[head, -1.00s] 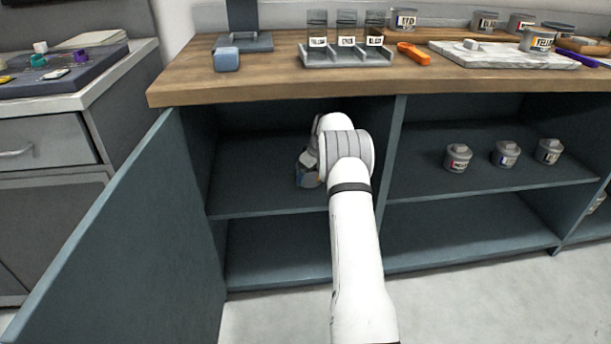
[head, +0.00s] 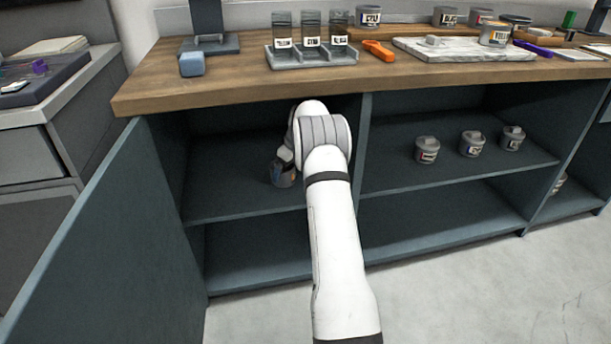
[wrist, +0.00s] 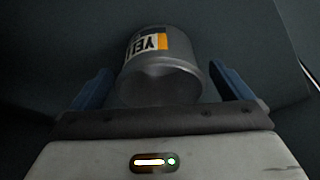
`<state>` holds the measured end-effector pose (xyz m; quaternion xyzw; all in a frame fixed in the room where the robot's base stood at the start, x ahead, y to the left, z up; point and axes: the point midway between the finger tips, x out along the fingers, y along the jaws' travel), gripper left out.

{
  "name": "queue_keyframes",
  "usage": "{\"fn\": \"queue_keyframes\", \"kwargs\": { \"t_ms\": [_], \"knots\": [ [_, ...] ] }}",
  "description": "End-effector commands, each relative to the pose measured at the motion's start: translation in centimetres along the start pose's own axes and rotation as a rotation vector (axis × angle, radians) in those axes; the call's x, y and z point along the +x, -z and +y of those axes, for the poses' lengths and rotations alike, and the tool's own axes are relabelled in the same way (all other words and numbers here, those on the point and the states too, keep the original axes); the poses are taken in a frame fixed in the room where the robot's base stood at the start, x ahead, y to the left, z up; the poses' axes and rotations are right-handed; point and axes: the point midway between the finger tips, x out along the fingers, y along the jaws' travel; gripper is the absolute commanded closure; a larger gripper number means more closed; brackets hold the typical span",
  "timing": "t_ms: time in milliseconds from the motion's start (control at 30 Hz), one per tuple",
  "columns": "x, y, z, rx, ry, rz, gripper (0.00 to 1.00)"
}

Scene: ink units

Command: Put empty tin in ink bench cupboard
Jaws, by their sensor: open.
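The tin is a grey can with a "YELL" label and an orange band. In the wrist view the tin (wrist: 162,72) is between the two blue fingers of my gripper (wrist: 160,90), with gaps showing beside it. My gripper is open around it. In the head view the tin (head: 284,176) stands on the upper shelf of the left bay of the ink bench cupboard (head: 240,202), partly hidden by my arm. The cupboard door (head: 110,240) stands open at the left.
Several lidded tins stand on the shelf of the bay to the right, including one tin (head: 427,150). The benchtop (head: 235,85) above holds a rack of jars (head: 310,55), an orange tool (head: 378,50) and a marble slab (head: 465,48). The lower shelf (head: 245,262) is empty.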

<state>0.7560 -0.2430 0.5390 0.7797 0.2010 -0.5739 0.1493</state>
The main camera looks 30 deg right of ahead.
Motion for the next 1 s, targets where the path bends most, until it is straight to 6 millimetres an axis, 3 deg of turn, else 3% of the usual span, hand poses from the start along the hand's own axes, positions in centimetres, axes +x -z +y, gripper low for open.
{"fn": "queue_keyframes", "kwargs": {
  "t_ms": [200, 400, 600, 1000],
  "knots": [
    [-1.7, -5.1, 0.0, 0.007, 0.001, -0.002, 0.01],
    [-2.6, -8.6, 0.0, 0.005, 0.002, -0.003, 0.01],
    [-3.0, -10.1, 0.0, 0.003, 0.001, -0.001, 0.01],
    [-2.9, -10.3, 0.0, 0.002, 0.001, -0.001, 0.01]
  ]
}}
